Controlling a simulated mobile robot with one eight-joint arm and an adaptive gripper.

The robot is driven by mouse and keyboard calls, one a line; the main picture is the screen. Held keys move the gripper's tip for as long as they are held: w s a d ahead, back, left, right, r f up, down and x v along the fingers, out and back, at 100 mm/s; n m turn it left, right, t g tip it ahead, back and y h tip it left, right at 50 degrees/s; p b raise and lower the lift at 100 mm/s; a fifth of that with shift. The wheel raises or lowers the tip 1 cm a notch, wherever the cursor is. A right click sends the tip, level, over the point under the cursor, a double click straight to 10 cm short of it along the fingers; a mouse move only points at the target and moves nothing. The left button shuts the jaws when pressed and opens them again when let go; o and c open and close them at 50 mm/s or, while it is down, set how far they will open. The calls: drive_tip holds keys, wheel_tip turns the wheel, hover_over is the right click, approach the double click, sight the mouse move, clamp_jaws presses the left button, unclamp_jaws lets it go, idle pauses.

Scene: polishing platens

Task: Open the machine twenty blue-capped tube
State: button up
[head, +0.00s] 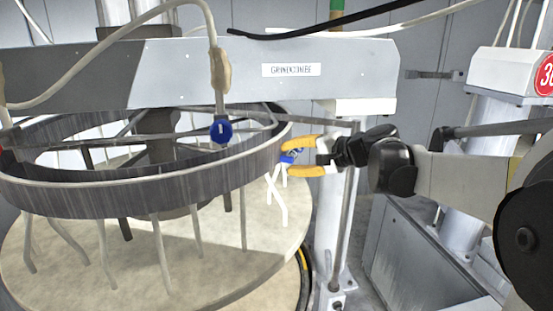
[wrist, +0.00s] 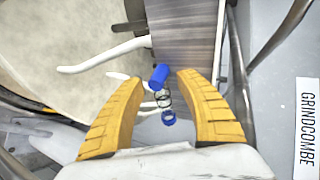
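My gripper (head: 287,158) has its two yellow fingers spread at the right side of the ring of the GRINDCOMBE machine (head: 230,78). A small blue cap (wrist: 159,75) with a blue collar (wrist: 168,118) and dark rings lies between the fingers in the wrist view. Gaps show on both sides of it, so the fingers (wrist: 160,82) appear not to touch it. In the head view this blue part (head: 290,156) is partly hidden by the fingers, with white tube ends (head: 278,200) below it. Another blue round tag or cap (head: 221,131) hangs further left. I cannot read a machine number twenty.
A grey ring (head: 130,195) with several white tubes hangs above a round beige platen (head: 215,260). A white post (head: 340,220) stands behind my gripper. A machine with a red number sign (head: 545,73) is at right. Cables cross the top.

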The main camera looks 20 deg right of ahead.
drive_tip(key=v, duration=1.2)
drive_tip(key=shift+f, duration=0.1)
